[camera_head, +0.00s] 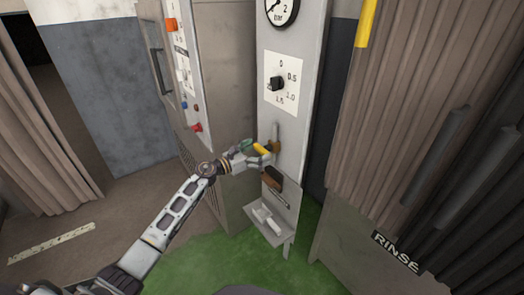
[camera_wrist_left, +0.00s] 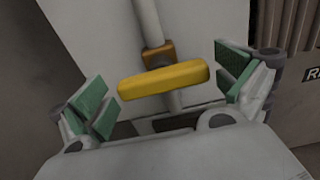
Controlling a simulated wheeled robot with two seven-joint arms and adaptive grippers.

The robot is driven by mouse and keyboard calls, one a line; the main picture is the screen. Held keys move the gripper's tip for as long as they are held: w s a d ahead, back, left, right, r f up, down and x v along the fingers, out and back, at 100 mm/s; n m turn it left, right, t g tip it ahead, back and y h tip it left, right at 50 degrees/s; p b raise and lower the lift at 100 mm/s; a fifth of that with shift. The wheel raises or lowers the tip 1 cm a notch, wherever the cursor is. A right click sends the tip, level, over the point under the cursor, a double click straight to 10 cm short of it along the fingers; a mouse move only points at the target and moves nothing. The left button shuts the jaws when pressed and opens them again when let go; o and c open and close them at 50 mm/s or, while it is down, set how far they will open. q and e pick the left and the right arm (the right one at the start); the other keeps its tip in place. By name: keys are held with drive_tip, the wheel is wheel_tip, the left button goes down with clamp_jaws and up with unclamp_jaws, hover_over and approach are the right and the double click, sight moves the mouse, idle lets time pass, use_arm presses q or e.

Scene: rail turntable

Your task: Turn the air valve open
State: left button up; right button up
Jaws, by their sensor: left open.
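The air valve has a yellow lever handle (camera_head: 262,150) on a brass body (camera_head: 275,146), set on a grey vertical pipe on the white panel post. In the left wrist view the yellow handle (camera_wrist_left: 163,80) lies nearly crosswise to the pipe, in front of the brass body (camera_wrist_left: 158,55). My left gripper (camera_head: 255,153) is at the valve. Its green-padded fingers (camera_wrist_left: 165,92) are spread wide, one on each side of the handle, with gaps between pads and handle. My right gripper is not in view.
Above the valve are a dial knob (camera_head: 277,83) and a pressure gauge (camera_head: 281,8). Below are a brown-and-black fitting (camera_head: 271,178) and a small grey shelf (camera_head: 268,223) with white items. A grey cabinet (camera_head: 225,100) stands left of the post, and pleated curtains hang at right.

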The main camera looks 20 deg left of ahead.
use_arm(q)
drive_tip(key=shift+w+d, duration=0.35)
drive_tip(key=shift+w, duration=0.1)
drive_tip(key=shift+w+d, duration=0.15)
drive_tip(key=shift+w, duration=0.05)
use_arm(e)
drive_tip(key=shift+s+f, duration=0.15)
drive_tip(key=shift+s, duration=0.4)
use_arm(q)
drive_tip(key=c, duration=0.8)
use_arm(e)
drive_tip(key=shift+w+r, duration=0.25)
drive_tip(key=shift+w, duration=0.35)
